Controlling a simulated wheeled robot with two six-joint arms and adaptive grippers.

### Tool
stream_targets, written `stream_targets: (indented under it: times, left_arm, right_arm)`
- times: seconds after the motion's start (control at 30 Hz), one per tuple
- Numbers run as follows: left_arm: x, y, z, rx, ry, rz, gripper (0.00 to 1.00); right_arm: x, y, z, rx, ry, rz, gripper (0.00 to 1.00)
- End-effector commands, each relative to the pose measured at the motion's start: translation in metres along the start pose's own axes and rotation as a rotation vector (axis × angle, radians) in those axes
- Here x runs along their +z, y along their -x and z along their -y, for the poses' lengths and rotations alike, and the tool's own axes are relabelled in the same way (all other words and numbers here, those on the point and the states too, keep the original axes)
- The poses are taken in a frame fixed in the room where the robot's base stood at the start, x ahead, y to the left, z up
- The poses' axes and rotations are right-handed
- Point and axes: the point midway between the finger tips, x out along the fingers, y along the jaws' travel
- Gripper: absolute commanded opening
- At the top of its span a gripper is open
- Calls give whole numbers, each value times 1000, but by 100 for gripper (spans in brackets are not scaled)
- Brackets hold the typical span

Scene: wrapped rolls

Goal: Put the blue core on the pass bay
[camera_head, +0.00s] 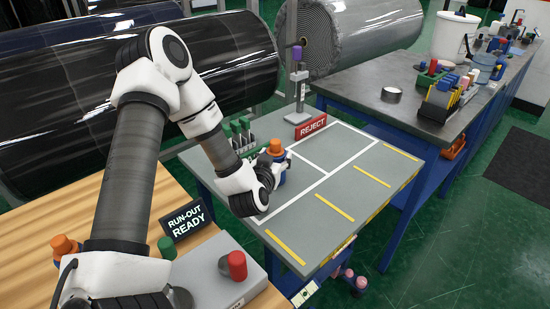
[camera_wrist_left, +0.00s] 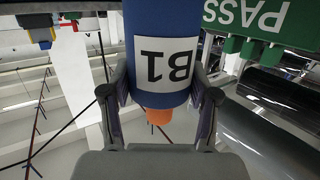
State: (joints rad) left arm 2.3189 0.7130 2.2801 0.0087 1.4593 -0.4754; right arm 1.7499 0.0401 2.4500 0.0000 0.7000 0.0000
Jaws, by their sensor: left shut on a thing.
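The blue core (camera_wrist_left: 165,30) with a white B1 label is between the fingers of my left gripper (camera_wrist_left: 160,100) in the left wrist view, with an orange end poking out. In the head view my left gripper (camera_head: 272,168) is over the grey table (camera_head: 345,215), shut on the core (camera_head: 283,177), whose orange top shows. I cannot tell whether the core touches the table. The green PASS sign (camera_wrist_left: 250,18) is beside the core in the left wrist view. White lines mark bays on the table; my arm hides part of the PASS side.
A red REJECT sign (camera_head: 311,127) and a grey stand (camera_head: 298,95) with a purple top are at the table's back. A RUN-OUT READY sign (camera_head: 187,219) and a red button (camera_head: 237,265) are near the wooden top. The right part of the grey table is clear.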

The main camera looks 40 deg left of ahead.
Motion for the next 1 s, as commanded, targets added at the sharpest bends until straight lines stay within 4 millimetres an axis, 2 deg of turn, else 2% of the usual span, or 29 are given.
stream_targets:
  times: [0.13,0.17,0.2,0.23,0.6,0.67,0.87,0.93,1.0]
  left_arm:
    - [3,-1,0,0,0,0,13]
    - [4,-1,0,0,0,1,64]
    - [3,0,0,0,0,1,78]
    - [3,0,0,0,0,1,85]
    - [-2,2,0,0,1,1,85]
    - [1,9,0,0,2,3,85]
    - [1,50,0,1,3,3,85]
    - [-6,64,0,2,-4,7,85]
    - [-4,72,0,0,-3,5,85]
  right_arm:
    - [0,-3,0,0,0,0,40]
    - [0,-2,0,0,0,0,40]
    - [0,-2,0,0,0,0,40]
    - [0,-2,0,0,0,0,40]
    - [0,1,0,0,0,0,40]
    - [0,-1,0,0,0,0,40]
    - [0,-6,0,0,0,0,40]
    - [0,11,0,0,0,1,40]
    - [0,16,0,0,0,-1,40]
